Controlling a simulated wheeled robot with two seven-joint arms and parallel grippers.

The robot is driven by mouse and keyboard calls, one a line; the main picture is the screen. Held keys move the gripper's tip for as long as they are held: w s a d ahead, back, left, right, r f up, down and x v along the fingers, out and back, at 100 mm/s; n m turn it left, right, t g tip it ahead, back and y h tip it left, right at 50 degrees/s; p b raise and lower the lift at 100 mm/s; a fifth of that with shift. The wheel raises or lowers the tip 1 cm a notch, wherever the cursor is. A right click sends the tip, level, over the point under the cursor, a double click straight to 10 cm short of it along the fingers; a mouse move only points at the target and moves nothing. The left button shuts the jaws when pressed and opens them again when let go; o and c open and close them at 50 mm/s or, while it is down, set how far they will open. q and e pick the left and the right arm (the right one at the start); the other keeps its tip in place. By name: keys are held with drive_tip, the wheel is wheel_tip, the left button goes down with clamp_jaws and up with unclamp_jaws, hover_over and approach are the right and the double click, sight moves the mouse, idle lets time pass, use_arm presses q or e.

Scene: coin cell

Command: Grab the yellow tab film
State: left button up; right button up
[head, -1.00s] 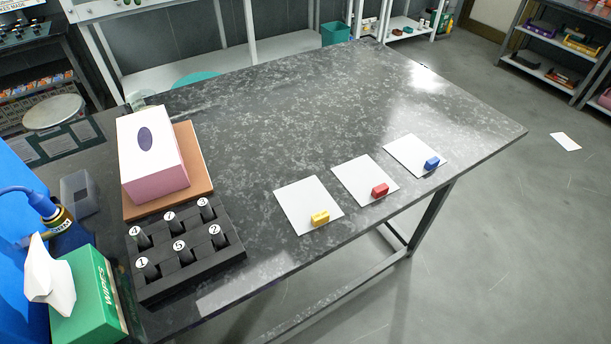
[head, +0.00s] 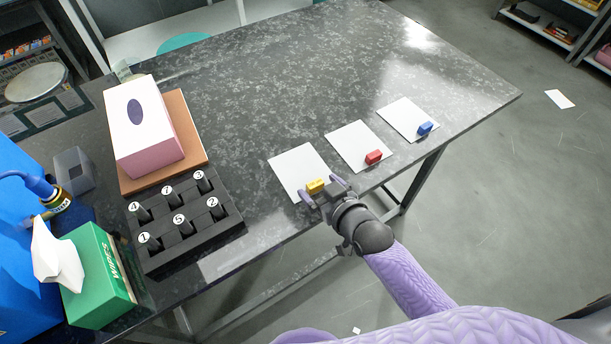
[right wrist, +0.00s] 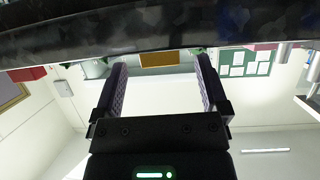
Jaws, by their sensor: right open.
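The yellow tab (head: 315,186) sits at the near edge of the leftmost white film sheet (head: 297,165) on the dark stone table. My right gripper (head: 323,189) is at the table's front edge by this tab, its two purple fingers open to the left and right of it in the head view. In the right wrist view my right gripper (right wrist: 161,82) is open with nothing between its fingers but the room behind. The tab does not show there, and I cannot tell whether the fingers touch it. My left gripper is out of view.
Sheets with a red tab (head: 374,157) and a blue tab (head: 425,128) lie to the right. A black numbered holder (head: 190,250), a pink-and-white box (head: 145,130) and a green wipes box (head: 100,280) stand left. The table's middle and back are clear.

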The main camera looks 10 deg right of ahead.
sight(302, 168)
drive_tip(key=x, duration=0.2)
drive_tip(key=shift+w+a+f, duration=0.15)
drive_tip(key=shift+f, duration=0.1)
drive_tip(key=shift+r, duration=0.1)
